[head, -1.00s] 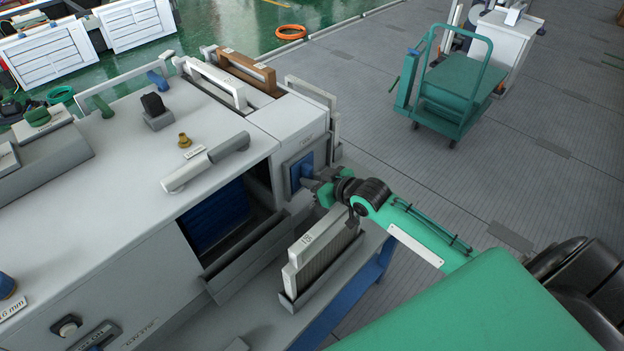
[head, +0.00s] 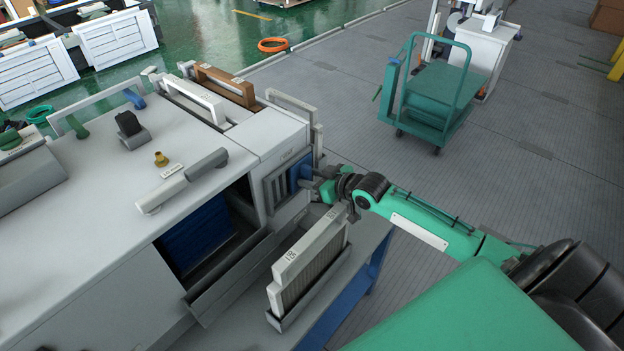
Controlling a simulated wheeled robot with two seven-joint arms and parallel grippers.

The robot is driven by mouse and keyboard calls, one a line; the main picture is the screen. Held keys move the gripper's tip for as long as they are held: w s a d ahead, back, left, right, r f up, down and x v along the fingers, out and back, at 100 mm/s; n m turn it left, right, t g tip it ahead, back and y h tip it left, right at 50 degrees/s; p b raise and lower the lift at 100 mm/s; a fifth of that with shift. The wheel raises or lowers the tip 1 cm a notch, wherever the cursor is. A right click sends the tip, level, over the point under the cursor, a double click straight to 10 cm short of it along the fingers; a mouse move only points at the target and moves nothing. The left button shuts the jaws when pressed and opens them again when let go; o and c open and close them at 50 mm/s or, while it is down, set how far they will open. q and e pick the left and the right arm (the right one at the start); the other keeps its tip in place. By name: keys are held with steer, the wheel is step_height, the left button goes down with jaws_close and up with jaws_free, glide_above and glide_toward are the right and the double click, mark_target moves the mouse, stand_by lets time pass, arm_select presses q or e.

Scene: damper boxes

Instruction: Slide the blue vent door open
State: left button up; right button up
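The blue vent door (head: 306,170) is on the end face of the grey housing (head: 276,127), in a grey frame. Blue and dark upright slats (head: 284,184) now show left of the door's right-hand part. My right gripper (head: 311,186) is at the door's right side, and its fingers appear to be shut on the door's handle. The fingers are small and partly hide the handle. My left gripper is not in view.
A pale filter panel (head: 305,262) stands in a grey tray below the vent, close under my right forearm. An open bay (head: 195,236) is to the left. A green cart (head: 440,92) stands on the clear floor behind.

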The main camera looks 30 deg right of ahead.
steer(key=shift+s+r, duration=0.1)
steer(key=shift+s, duration=0.3)
steer(key=b+v, duration=0.3)
steer(key=v, duration=1)
steer(key=shift+w+d+r, duration=0.1)
steer(key=shift+d, duration=0.05)
stand_by(0.3)
